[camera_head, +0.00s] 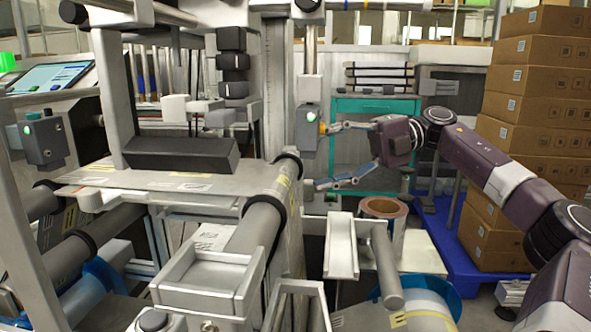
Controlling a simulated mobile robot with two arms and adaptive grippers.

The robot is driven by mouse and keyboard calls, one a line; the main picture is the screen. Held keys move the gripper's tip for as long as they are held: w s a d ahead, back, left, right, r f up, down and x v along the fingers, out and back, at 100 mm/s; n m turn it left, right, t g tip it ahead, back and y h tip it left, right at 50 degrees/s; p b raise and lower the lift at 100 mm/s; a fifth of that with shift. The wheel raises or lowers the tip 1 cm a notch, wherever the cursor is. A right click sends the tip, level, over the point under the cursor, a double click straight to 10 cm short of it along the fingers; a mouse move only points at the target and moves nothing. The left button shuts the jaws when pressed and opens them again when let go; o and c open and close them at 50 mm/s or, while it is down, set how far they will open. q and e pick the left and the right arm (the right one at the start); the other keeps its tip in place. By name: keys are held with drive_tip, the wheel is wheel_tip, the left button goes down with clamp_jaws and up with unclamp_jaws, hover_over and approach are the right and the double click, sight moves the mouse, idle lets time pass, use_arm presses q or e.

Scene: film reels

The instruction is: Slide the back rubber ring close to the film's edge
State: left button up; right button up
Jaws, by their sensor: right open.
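A grey roller (258,229) runs from the middle of the view toward the front. A black rubber ring, the back one (294,162), sits around its far end. A second black ring (276,207) sits around it closer to me. The grey film (150,180) lies flat to the left of the roller. My right gripper (323,158) comes in from the right. Its two fingers are spread wide and empty, with the tips just right of the back ring in the picture. Whether they touch anything is unclear. My left gripper is not in view.
A grey post with a green-lit box (307,128) stands beside the fingertips. A tray (208,282) and a white bracket (341,246) are in front. Stacked cardboard boxes (534,110) stand at the right on a blue pallet (455,240). A copper-rimmed reel (384,208) stands below my right gripper.

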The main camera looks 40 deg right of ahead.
sight(300, 166)
drive_tip(key=x, duration=0.6)
drive_tip(key=shift+w+a, duration=0.2)
drive_tip(key=shift+a, duration=0.15)
drive_tip(key=shift+f, duration=0.1)
clamp_jaws()
